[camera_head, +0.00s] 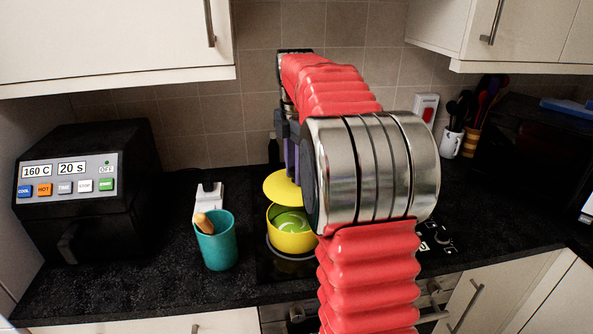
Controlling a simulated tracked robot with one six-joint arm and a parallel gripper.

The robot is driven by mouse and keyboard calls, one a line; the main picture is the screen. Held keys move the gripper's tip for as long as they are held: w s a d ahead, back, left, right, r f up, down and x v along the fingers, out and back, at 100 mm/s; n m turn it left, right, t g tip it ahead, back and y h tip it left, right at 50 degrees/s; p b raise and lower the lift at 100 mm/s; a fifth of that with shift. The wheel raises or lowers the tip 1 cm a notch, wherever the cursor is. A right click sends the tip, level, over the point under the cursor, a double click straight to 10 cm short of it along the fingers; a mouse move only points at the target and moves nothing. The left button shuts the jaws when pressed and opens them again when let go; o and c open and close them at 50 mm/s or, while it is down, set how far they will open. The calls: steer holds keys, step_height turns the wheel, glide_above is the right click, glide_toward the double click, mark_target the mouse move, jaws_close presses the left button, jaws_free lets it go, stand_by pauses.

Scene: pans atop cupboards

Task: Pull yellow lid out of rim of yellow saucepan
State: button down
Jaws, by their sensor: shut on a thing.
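The yellow saucepan (291,240) stands on the dark hob, with something green and rounded (290,222) inside it. The yellow lid (283,187) is tilted above the back of the saucepan, its face towards me. Whether its lower edge still touches the rim is hard to tell. My gripper (291,172) is above the saucepan, pointing down, shut on the lid near its right side. My arm's large silver joint hides the right part of the lid and the pan.
A teal cup (217,246) with a brown-handled item stands left of the saucepan. A black appliance (85,195) with a button panel stands further left. Utensil holders (451,143) stand at the back right. Wall cupboards (115,40) hang above on both sides.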

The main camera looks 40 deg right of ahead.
steer(key=shift+r, duration=1.5)
steer(key=shift+a+f, duration=0.1)
